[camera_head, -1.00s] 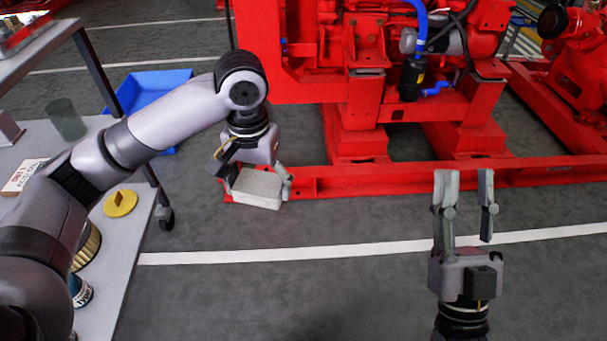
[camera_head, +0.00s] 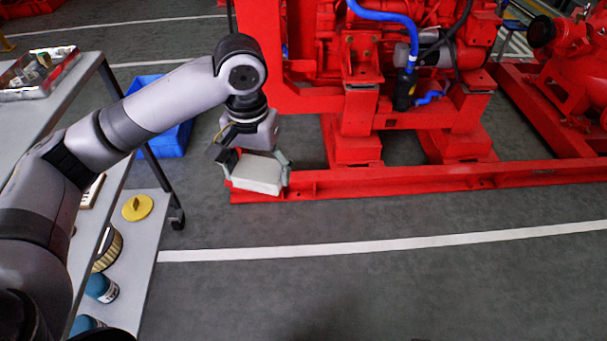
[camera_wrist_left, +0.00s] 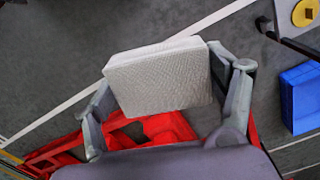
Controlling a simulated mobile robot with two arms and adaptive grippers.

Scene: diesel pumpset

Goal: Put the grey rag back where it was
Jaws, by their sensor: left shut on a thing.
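The grey rag (camera_head: 258,174) is a light grey, folded, block-like pad. My left gripper (camera_head: 252,165) is shut on it, with a finger on either side, and holds it near the left end of the red base rail (camera_head: 330,184). In the left wrist view the rag (camera_wrist_left: 160,77) sits between the two fingers of my left gripper (camera_wrist_left: 165,95), its woven face showing. The rail shows behind it there. I cannot tell how high the rag is above the rail. My right gripper is out of view.
A grey shelf cart (camera_head: 152,232) stands at the left, with a metal tray (camera_head: 38,70) on top and a yellow disc (camera_head: 137,207) on the lower shelf. A blue crate (camera_head: 168,135) is on the floor behind it. The floor in front is clear.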

